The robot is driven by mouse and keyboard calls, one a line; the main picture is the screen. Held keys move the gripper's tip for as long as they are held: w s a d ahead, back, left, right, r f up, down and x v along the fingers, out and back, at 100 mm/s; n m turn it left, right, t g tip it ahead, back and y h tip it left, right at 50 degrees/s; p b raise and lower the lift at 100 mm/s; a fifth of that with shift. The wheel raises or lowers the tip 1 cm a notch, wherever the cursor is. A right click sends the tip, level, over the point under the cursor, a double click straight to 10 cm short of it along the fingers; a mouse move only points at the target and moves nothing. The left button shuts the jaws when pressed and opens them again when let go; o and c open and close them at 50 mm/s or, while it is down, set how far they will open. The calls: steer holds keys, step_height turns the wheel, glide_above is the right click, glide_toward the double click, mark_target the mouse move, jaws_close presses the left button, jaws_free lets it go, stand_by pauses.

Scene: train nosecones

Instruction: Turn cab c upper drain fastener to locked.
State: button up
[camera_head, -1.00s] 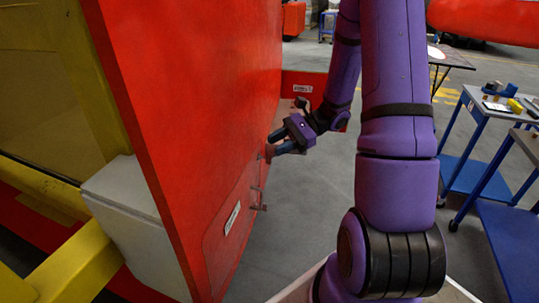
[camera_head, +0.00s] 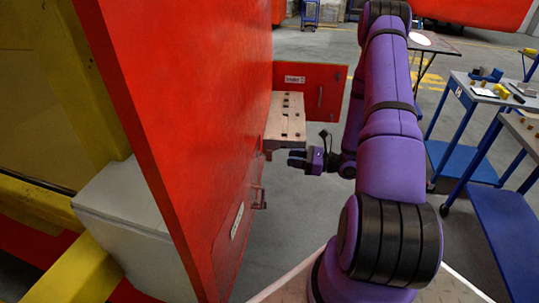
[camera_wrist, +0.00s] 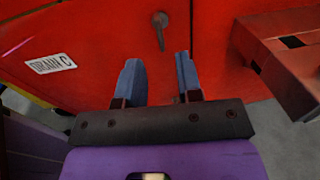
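The red cab panel (camera_head: 185,110) stands upright at left, with a white label (camera_head: 237,220) low on it. In the wrist view this label reads DRAIN C (camera_wrist: 51,64). A small grey fastener (camera_wrist: 159,30) with a thin lever sits on the red face, just beyond and between my fingertips. Its lever points toward my gripper. Another handle-like fitting (camera_head: 259,197) sticks out lower on the panel. My gripper (camera_head: 292,160) is open and empty, its two blue fingers (camera_wrist: 157,68) pointing at the panel. A gap shows between fingers and fastener; I see no contact.
A light block-like ledge with dark holes (camera_head: 287,118) juts out beside the panel, just above and beyond my gripper; its edge shows at right in the wrist view (camera_wrist: 285,60). A red flap (camera_head: 318,88) stands behind. Blue carts (camera_head: 470,165) are at right. Grey floor lies between.

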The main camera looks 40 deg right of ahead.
mark_target(270, 161)
steer(key=x, duration=0.8)
steer(key=shift+w+a, duration=0.1)
steer(key=shift+a, duration=0.1)
jaws_close()
